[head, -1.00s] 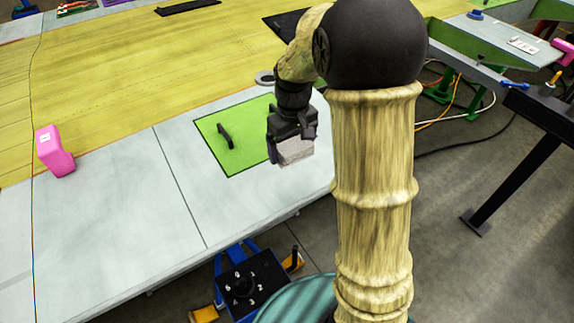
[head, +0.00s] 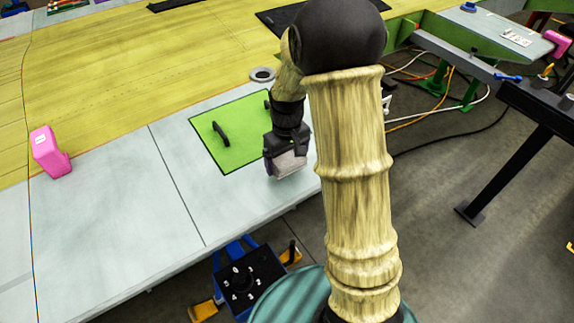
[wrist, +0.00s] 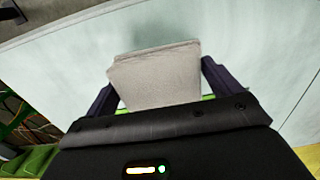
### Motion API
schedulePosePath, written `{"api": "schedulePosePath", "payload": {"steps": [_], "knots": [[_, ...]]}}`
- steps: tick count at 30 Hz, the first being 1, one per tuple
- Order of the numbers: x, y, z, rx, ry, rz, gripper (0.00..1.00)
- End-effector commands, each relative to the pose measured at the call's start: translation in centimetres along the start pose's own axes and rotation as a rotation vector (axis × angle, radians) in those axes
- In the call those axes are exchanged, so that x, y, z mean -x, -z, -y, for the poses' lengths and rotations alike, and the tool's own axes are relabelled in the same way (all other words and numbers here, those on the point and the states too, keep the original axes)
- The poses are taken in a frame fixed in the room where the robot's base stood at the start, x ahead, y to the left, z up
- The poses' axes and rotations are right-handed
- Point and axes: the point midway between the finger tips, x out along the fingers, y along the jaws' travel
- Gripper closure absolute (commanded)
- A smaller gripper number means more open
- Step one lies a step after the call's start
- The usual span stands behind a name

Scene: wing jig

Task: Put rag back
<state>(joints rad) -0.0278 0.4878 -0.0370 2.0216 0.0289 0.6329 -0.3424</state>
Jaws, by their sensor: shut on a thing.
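The rag is a folded light grey cloth (head: 287,164), held between the fingers of my gripper (head: 284,150). In the wrist view the rag (wrist: 155,75) fills the space between the two dark fingers, and my gripper (wrist: 155,85) is shut on it. In the head view the rag hangs over the pale wing-jig surface, at the lower right edge of the green panel. I cannot tell whether it touches the surface. A darker shade shows beside the rag's far edge in the wrist view.
The green panel (head: 240,146) with a black handle (head: 221,133) lies left of my gripper. A grey ring (head: 262,74) sits behind it. A pink block (head: 50,152) stands at the far left. The pale surface (head: 110,215) between is clear. A blue-and-black stand (head: 243,280) is below the edge.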

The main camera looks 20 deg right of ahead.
Motion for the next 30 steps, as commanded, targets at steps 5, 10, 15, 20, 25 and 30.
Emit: {"api": "schedulePosePath", "payload": {"steps": [5,10,15,20,25,30], "knots": [[0.0,0.0,0.0,0.0,0.0,0.0,0.31],[-1.3,-0.1,0.0,0.0,0.001,0.005,0.31],[-3.4,-0.1,0.0,0.0,0.001,0.003,0.31],[-3.7,0.0,0.0,0.0,0.0,-0.001,0.31],[-3.8,0.0,0.0,0.0,0.0,0.0,0.31],[-4.0,0.0,0.0,0.0,0.0,0.0,0.0]]}}
